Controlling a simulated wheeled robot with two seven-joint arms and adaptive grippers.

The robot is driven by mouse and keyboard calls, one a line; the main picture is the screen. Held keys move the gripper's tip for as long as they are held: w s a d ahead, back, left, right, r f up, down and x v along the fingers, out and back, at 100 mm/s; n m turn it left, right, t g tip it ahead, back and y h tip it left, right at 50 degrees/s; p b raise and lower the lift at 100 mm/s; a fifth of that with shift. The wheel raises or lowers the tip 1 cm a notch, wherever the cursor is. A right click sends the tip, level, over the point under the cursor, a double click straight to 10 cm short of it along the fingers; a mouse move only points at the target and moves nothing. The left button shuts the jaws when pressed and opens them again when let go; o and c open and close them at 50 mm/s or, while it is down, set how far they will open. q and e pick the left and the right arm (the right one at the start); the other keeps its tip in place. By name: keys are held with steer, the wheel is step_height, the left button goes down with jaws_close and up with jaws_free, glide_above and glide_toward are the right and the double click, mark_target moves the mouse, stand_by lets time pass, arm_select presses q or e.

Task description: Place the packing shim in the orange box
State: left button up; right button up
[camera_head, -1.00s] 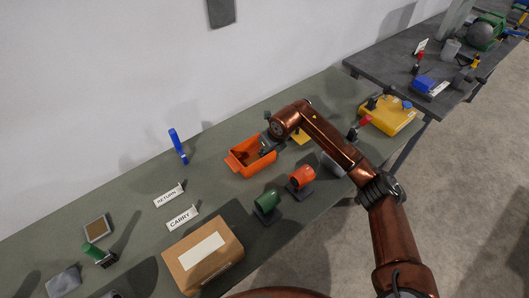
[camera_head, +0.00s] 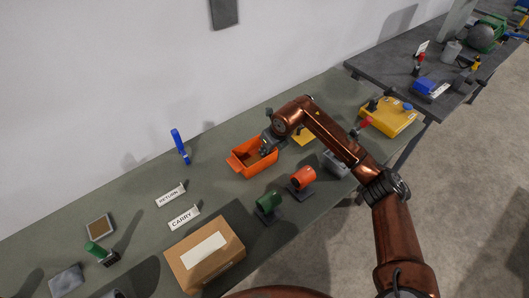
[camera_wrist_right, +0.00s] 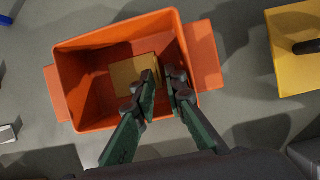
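The orange box (camera_head: 240,168) stands on the green-grey table and fills much of the right wrist view (camera_wrist_right: 85,85). A flat tan-yellow square piece (camera_wrist_right: 127,76), which looks like the packing shim, lies inside the box, partly behind my right fingers. My right gripper (camera_wrist_right: 161,76) reaches down into the box. Its two fingertips are a little apart, with a narrow gap between them, and do not appear to grip the piece. In the head view the right gripper (camera_head: 268,146) is over the box's right part. My left gripper is not in view.
A yellow block (camera_head: 303,138) is right of the box. Orange (camera_head: 302,177) and green (camera_head: 266,202) cylinders on stands are in front. A cardboard box (camera_head: 190,268), RETURN (camera_head: 171,195) and CARRY (camera_head: 184,217) signs and a blue item (camera_head: 180,147) are to the left.

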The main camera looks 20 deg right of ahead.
steer(key=p+v, duration=0.1)
steer(key=v, duration=0.8)
steer(key=shift+s+r+p, duration=0.2)
steer(key=shift+r+p, duration=0.05)
steer(key=shift+p, duration=0.05)
